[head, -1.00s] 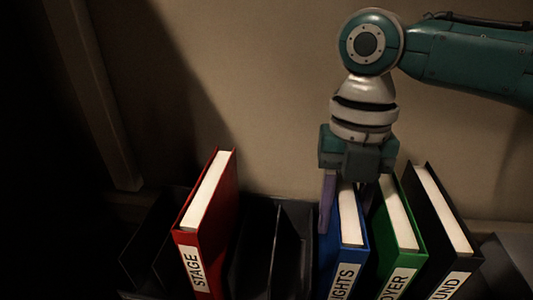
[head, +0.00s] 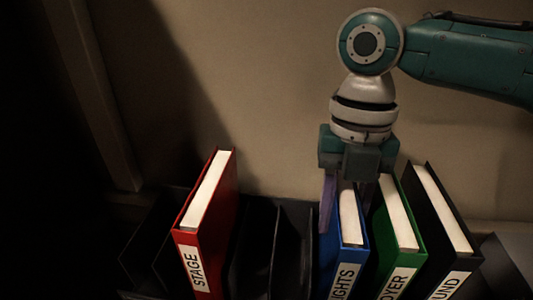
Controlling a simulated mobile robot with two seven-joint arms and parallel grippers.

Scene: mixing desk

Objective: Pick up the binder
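Several binders stand upright in a dark rack, seen in the head view. The blue binder (head: 357,255), labelled with "IGHTS" visible, is below my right gripper (head: 347,200). One purple-grey finger lies along the left side of the blue binder. The other finger is mostly hidden between the blue binder and the green binder (head: 415,243). The fingers straddle the blue binder's top; whether they press on it cannot be told. My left gripper is not in view.
A red binder (head: 208,230) labelled "STAGE" stands left, and a black binder (head: 448,215) stands right of the green one. Empty slots of the dark rack (head: 257,245) lie between red and blue. A wall (head: 270,100) rises behind.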

